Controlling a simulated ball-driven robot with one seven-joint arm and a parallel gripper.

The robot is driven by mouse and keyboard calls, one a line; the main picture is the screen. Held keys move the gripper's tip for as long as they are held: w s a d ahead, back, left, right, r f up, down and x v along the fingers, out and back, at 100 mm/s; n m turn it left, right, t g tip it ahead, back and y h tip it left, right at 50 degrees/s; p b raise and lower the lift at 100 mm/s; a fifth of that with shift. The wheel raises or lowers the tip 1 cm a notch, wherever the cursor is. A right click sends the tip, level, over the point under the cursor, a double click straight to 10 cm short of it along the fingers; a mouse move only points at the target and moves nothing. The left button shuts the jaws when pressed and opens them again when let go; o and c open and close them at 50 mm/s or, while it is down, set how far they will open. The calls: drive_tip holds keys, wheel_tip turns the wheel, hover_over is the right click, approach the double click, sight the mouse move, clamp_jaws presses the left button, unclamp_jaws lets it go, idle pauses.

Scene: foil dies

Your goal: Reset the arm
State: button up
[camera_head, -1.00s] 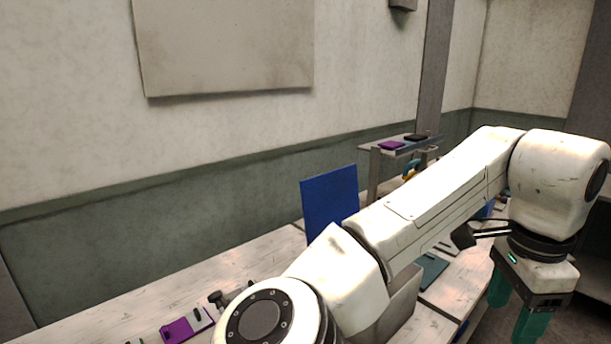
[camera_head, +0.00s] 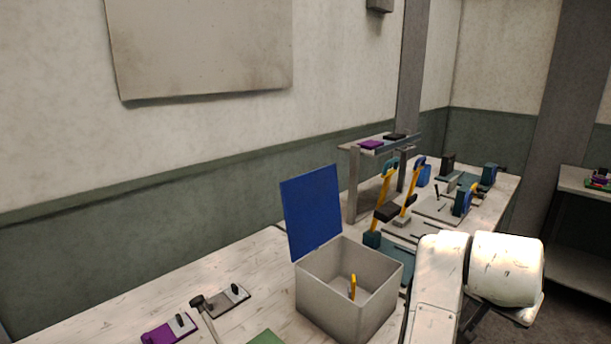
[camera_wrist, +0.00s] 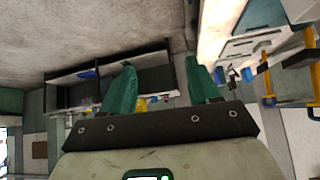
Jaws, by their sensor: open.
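My gripper (camera_wrist: 160,92) shows in the wrist view with two green fingers spread apart and nothing between them. In the head view the gripper itself is out of sight. Only my white arm (camera_head: 475,275) shows there, at the lower right, beside the workbench's front side.
The workbench (camera_head: 235,280) carries an open grey box (camera_head: 335,320) with a raised blue lid (camera_head: 312,212) and a yellow-handled item inside. Purple (camera_head: 168,330) and grey (camera_head: 228,299) plates lie left of it. Yellow-handled presses (camera_head: 385,185) stand behind. A side shelf (camera_head: 585,183) is at far right.

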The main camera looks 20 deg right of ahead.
drive_tip(key=s+a+f+n+y, duration=0.2)
drive_tip(key=s+a+f+n, duration=0.15)
drive_tip(key=f, duration=0.45)
drive_tip(key=s+a+f+n+y, duration=0.1)
drive_tip(key=s+a+f+n, duration=0.1)
drive_tip(key=a+f+n, duration=0.45)
drive_tip(key=s+a+f+n+y, duration=0.2)
drive_tip(key=s+a+f, duration=0.1)
drive_tip(key=f, duration=0.6)
drive_tip(key=s+a+f+n+g+y, duration=0.1)
drive_tip(key=s+a+f+n+y, duration=0.1)
drive_tip(key=s+a+f, duration=0.3)
drive_tip(key=s+a, duration=0.2)
drive_tip(key=shift+s+a+n, duration=0.15)
drive_tip(key=shift+a+n, duration=0.15)
drive_tip(key=shift+a, duration=0.1)
drive_tip(key=shift+f, duration=0.1)
drive_tip(key=shift+c, duration=0.2)
